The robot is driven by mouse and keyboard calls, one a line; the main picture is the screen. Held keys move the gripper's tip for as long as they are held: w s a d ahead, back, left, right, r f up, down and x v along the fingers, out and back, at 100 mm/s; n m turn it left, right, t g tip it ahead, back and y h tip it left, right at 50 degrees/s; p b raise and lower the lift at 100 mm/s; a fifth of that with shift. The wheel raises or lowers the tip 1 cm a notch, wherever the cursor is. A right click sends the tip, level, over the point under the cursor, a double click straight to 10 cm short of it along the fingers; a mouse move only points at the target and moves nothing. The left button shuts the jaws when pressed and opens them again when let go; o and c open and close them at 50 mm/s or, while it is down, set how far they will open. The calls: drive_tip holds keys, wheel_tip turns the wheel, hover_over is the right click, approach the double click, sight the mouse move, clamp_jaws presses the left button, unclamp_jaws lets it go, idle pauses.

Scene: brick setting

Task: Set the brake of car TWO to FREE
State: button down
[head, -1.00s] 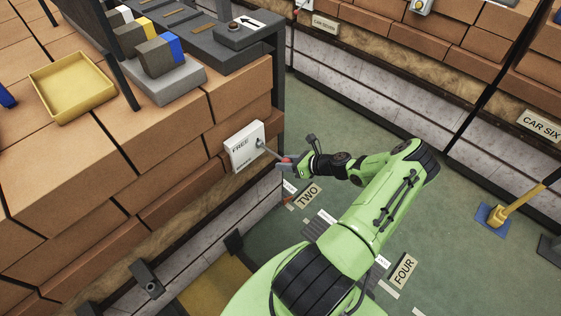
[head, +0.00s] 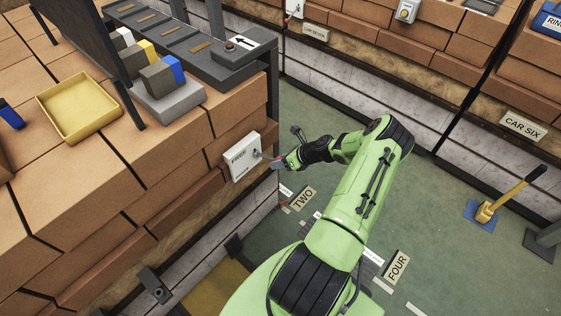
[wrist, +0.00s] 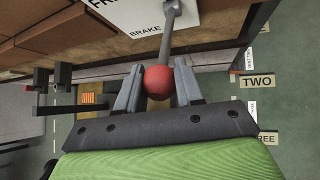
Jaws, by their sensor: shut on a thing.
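The brake box (head: 243,157) is a white plate on the brick wall end, marked FREE at its upper part; the wrist view shows its BRAKE label (wrist: 150,31). A grey lever (wrist: 170,38) sticks out of it and ends in a red knob (wrist: 158,82). My gripper (head: 278,163) is at the lever's outer end; in the wrist view its fingers (wrist: 158,90) stand on both sides of the knob, shut on it. I cannot tell exactly which setting the lever is at. The TWO sign (head: 303,198) lies on the floor below.
A yellow tray (head: 112,122) and a grey block holder (head: 168,106) stand on the bricks above the box. A dark console (head: 230,68) is behind. The FOUR sign (head: 397,267) and a blue-based yellow lever (head: 487,212) are to the right. Green floor lies open between.

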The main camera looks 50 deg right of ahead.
drive_tip(key=shift+w+r, duration=0.15)
drive_tip(key=c, duration=0.8)
unclamp_jaws()
drive_tip(key=shift+o, duration=0.2)
drive_tip(key=p+v, duration=0.1)
drive_tip(key=v, duration=1.4)
drive_tip(key=shift+s+r, duration=0.2)
drive_tip(key=shift+s, duration=0.15)
